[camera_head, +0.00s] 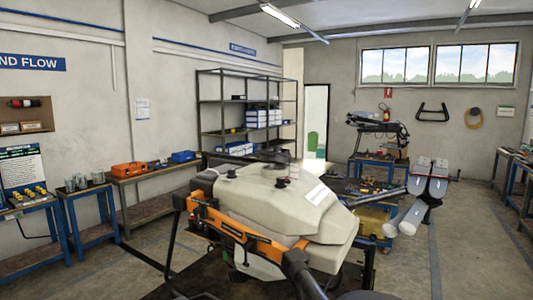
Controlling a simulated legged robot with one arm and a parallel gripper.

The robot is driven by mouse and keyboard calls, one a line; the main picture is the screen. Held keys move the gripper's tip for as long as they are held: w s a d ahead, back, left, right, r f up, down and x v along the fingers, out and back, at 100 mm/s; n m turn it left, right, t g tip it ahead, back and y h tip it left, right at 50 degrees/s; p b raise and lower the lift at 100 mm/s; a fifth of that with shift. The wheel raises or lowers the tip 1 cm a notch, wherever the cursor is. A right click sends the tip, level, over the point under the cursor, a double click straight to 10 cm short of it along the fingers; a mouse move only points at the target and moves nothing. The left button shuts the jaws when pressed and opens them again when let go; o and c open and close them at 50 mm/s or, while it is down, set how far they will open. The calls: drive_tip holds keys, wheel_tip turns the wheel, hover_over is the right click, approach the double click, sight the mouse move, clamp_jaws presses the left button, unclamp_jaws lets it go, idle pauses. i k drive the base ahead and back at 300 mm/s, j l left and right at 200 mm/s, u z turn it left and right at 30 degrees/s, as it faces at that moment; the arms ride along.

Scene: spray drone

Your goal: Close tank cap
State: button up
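The spray drone stands in the middle, with a large off-white tank body (265,205) and an orange and black arm frame (235,228) across its front. A small dark round fitting (282,182) sits on top of the tank. A larger dark round shape (270,156) shows at the tank's far top edge. I cannot tell which of these is the tank cap, or whether the cap is open or closed.
Blue-framed benches (30,210) line the left wall. A metal shelf (247,100) stands at the back. The floor at right (480,250) is clear.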

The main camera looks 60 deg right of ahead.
sight(269, 157)
drive_tip(key=i+z, duration=0.25)
drive_tip(key=z, duration=0.15)
drive_tip(key=i+z, duration=0.25)
drive_tip(key=z, duration=0.15)
drive_tip(key=i+j+z, duration=0.15)
drive_tip(key=z, duration=0.25)
drive_tip(key=i+j+z, duration=0.25)
drive_tip(key=z, duration=0.15)
drive_tip(key=i+j+z, duration=0.2)
drive_tip(key=z, duration=0.2)
